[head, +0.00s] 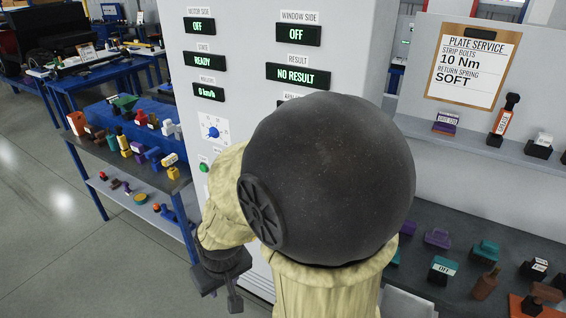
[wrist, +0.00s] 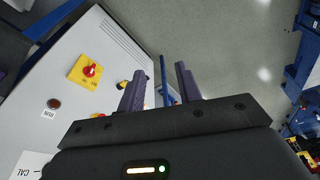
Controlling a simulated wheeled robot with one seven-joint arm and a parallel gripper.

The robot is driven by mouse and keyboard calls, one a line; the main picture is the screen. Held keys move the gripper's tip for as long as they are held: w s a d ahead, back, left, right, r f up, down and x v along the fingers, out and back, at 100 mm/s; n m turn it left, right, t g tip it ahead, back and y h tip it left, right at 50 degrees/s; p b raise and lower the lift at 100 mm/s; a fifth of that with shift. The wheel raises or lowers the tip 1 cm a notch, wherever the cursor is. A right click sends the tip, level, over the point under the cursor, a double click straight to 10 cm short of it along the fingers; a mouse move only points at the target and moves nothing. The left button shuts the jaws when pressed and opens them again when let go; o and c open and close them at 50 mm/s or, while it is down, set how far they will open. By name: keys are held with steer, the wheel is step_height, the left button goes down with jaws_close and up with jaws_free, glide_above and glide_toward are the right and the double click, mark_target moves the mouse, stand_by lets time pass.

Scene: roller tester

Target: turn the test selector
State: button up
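A blue round selector knob (head: 213,132) sits on a white dial plate on the front of the grey cabinet, left of my arm. Its label is too small to read. My gripper (head: 222,283) hangs low in front of the cabinet, below the knob and apart from it. In the wrist view my gripper's two fingers (wrist: 160,88) stand apart with nothing held between them. The wrist view shows a red knob on a yellow plate (wrist: 84,72) on the cabinet face. I cannot make out the blue knob there.
The cabinet displays read OFF, READY, 0 km/h, OFF and NO RESULT (head: 297,76). A green button (head: 204,167) is below the dial. A blue-framed shelf (head: 100,163) with small parts stands left; a dark bench (head: 460,213) is right. Floor at left is clear.

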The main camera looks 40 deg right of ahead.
steer(key=shift+w, duration=0.1)
steer(key=w+d+f+m+t+h+p, duration=0.1)
steer(key=w+d+m+t+h+p, duration=0.2)
steer(key=w, duration=0.4)
steer(key=w+d+m+t+h+p, duration=0.1)
steer(key=w+d+m+t+p, duration=0.15)
steer(key=w+m, duration=0.35)
steer(key=d+r+m+h+p, duration=0.1)
steer(key=d+r+m+h, duration=0.1)
steer(key=d+r+h, duration=0.2)
steer(key=d+r+m+g+h+p, duration=0.1)
steer(key=d+r+m+h+p, duration=0.1)
steer(key=d+h, duration=0.5)
steer(key=shift+d+r+m+h, duration=0.3)
steer(key=shift+r+h, duration=0.5)
steer(key=shift+r, duration=0.05)
